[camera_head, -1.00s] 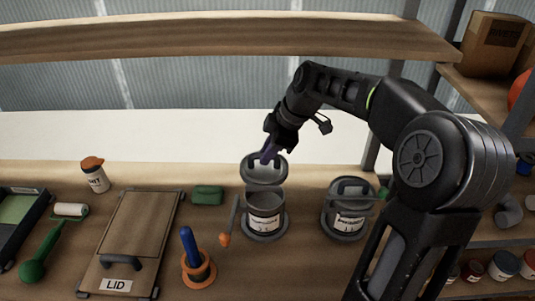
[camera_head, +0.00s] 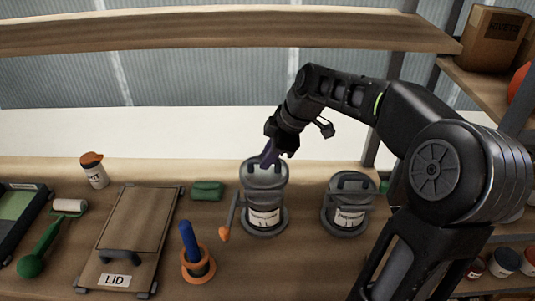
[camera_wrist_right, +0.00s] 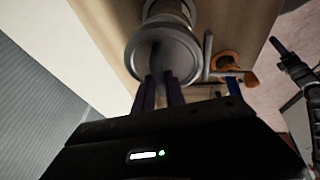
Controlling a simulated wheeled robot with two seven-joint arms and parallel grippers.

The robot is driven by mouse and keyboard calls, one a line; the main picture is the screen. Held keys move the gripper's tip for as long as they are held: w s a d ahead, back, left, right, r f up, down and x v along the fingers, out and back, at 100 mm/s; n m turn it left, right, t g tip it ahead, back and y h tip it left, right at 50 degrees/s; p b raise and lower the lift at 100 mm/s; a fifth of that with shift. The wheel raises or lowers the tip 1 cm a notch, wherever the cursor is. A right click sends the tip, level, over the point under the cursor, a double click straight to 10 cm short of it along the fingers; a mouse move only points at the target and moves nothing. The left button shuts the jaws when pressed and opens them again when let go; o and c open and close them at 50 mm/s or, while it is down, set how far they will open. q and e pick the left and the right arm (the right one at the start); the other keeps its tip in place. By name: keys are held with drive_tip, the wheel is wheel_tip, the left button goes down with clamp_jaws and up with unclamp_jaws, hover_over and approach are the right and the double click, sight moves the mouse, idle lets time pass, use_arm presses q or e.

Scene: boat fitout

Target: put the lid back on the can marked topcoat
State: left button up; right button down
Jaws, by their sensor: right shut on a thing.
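My right gripper (camera_head: 270,156) is shut on the upright handle of a round grey lid (camera_head: 264,177). The lid lies nearly level over the mouth of a grey can (camera_head: 264,213) with a white label. I cannot tell whether its rim touches the can. The label's word is too blurred to read surely. In the right wrist view, the gripper's purple fingers (camera_wrist_right: 160,92) reach the lid (camera_wrist_right: 162,52), which covers much of the can behind it. A second, similar can (camera_head: 348,215) stands to the right with a lid on. My left gripper is not in the head view.
A blue handle in an orange ring (camera_head: 198,272), a green block (camera_head: 207,191) and a board marked LID (camera_head: 140,225) lie further left. A shelf (camera_head: 220,35) spans above.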

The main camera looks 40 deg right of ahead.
sight(268, 172)
wheel_tip(268, 172, down, 4)
drive_tip(key=shift+r+b, duration=0.25)
drive_tip(key=shift+b, duration=0.7)
drive_tip(key=shift+f+b, duration=0.6)
drive_tip(key=shift+f+b, duration=0.4)
drive_tip(key=shift+b, duration=0.45)
idle(0.6)
drive_tip(key=c, duration=0.8)
unclamp_jaws()
drive_tip(key=shift+c, duration=0.2)
drive_tip(key=shift+r, duration=0.1)
drive_tip(key=shift+r+p, duration=2.25)
drive_tip(key=shift+r, duration=1.2)
